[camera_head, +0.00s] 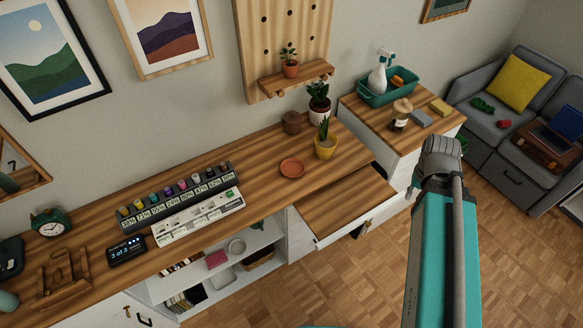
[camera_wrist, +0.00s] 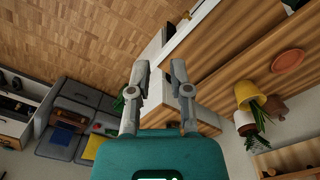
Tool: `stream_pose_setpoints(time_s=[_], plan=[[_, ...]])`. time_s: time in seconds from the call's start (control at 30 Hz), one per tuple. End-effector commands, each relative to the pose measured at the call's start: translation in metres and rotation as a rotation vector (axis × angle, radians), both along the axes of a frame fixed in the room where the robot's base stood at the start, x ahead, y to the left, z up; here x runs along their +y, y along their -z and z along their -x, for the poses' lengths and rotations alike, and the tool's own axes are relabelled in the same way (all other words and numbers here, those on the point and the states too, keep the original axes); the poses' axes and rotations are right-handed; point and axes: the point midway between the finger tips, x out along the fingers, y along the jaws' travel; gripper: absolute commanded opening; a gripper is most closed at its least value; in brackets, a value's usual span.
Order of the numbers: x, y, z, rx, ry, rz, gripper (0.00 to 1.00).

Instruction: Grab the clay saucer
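The clay saucer (camera_head: 292,168) is a round, shallow, reddish-brown dish lying flat on the wooden desktop (camera_head: 262,199), left of a yellow pot with a plant. It also shows near the right edge of the wrist view (camera_wrist: 288,61). My gripper (camera_wrist: 160,75) is open, with nothing between its fingers. In the wrist view the saucer lies well to the right of the fingers and apart from them. My arm fills the lower right of the head view, away from the saucer; the fingers cannot be made out there.
The yellow pot (camera_head: 326,151), a small brown pot (camera_head: 292,123) and a white potted plant (camera_head: 319,108) stand close by the saucer. A row of bottles on a dark rack (camera_head: 180,199) stands to its left. An open drawer (camera_head: 343,207) juts out in front.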

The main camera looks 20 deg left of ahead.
Motion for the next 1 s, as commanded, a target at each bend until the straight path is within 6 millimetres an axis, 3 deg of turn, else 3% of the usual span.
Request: stream_pose_setpoints(time_s=[0.27,0.47,0.67,1.0], plan=[[0.002,0.001,-0.002,-0.002,0.007,0.000,0.26],[0.010,0.011,-0.015,-0.017,0.068,0.002,0.26],[0.046,0.029,-0.041,-0.052,0.211,0.000,0.26],[0.144,0.067,-0.088,-0.130,0.554,-0.042,0.26]])
